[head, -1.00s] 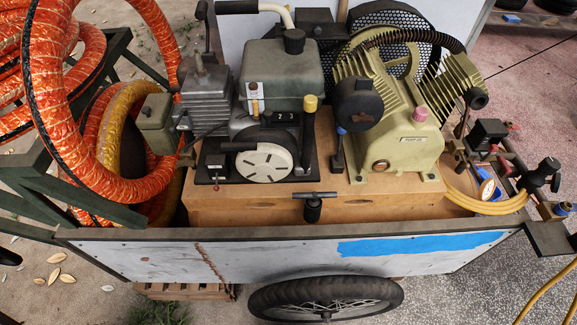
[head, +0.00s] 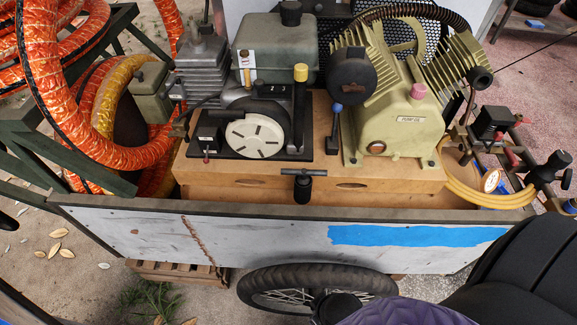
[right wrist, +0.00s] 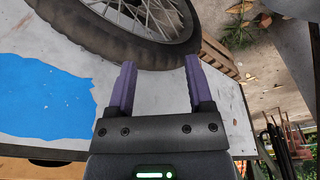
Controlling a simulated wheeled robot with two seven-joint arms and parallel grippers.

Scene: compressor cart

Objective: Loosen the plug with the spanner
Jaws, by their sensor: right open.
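On the olive compressor pump (head: 411,130), a round brass-coloured fitting (head: 376,147) low on the front may be the plug; I cannot be sure. A pink cap (head: 418,91) sits above it. No spanner is clearly recognisable. A black T-handled tool (head: 303,187) stands at the cart's front edge. A yellow-topped black handle (head: 300,74) and a blue-topped one (head: 336,107) stand upright by the machines. My right gripper (right wrist: 158,82) is open and empty, its purple fingers before the cart's side panel and wheel. My left gripper is out of view.
The cart's side panel (head: 270,240) with blue paint (head: 400,238) runs across the front, above a spoked wheel (head: 317,275). The engine (head: 262,130) stands left of the pump. Orange hoses (head: 60,100) crowd the left; a yellow hose (head: 485,201) and valves are at right.

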